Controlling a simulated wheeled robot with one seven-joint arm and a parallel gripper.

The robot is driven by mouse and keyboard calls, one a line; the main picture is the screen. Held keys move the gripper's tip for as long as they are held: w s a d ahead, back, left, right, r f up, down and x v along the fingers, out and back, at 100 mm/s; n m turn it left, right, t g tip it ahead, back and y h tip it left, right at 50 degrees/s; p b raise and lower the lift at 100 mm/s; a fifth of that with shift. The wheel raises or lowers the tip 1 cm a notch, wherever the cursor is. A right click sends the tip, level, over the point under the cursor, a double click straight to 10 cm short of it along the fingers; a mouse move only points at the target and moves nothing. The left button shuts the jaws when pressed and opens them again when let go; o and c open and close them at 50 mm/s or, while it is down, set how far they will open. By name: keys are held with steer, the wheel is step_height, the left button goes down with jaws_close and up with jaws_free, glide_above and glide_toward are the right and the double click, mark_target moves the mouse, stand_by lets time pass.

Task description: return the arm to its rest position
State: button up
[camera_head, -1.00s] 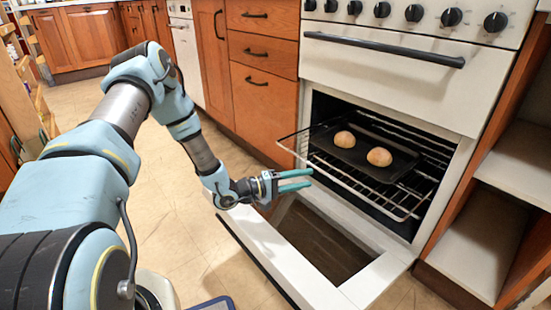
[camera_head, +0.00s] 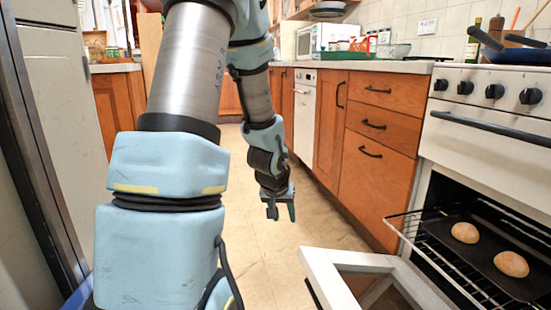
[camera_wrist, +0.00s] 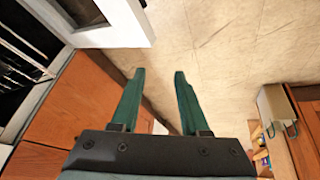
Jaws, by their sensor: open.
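My arm is raised at the left of the head view, with its forearm hanging down. My gripper (camera_head: 281,212) points down over the floor, left of the open oven door, touching nothing. In the wrist view my gripper (camera_wrist: 158,85) shows two green fingers spread apart with only floor between them. The gripper is open and empty.
The oven door (camera_head: 340,285) hangs open at the lower right. A pulled-out rack (camera_head: 425,245) carries a dark tray (camera_head: 478,240) with two buns (camera_head: 465,232). Wooden cabinets (camera_head: 372,165) stand behind. The tiled floor (camera_wrist: 225,45) around my gripper is clear.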

steer(key=s+a+r+n+g+y+p, duration=0.1)
steer(key=s+a+r+g, duration=0.1)
steer(key=s+a+r, duration=0.35)
steer(key=s+a+r+g+y, duration=0.1)
steer(key=s+a+r, duration=0.15)
steer(key=s, duration=0.65)
step_height(320, 180, up, 35)
steer(key=p, duration=3.6)
steer(key=shift+w+a+r, duration=0.15)
steer(key=shift+w+a, duration=0.1)
steer(key=shift+a, duration=0.2)
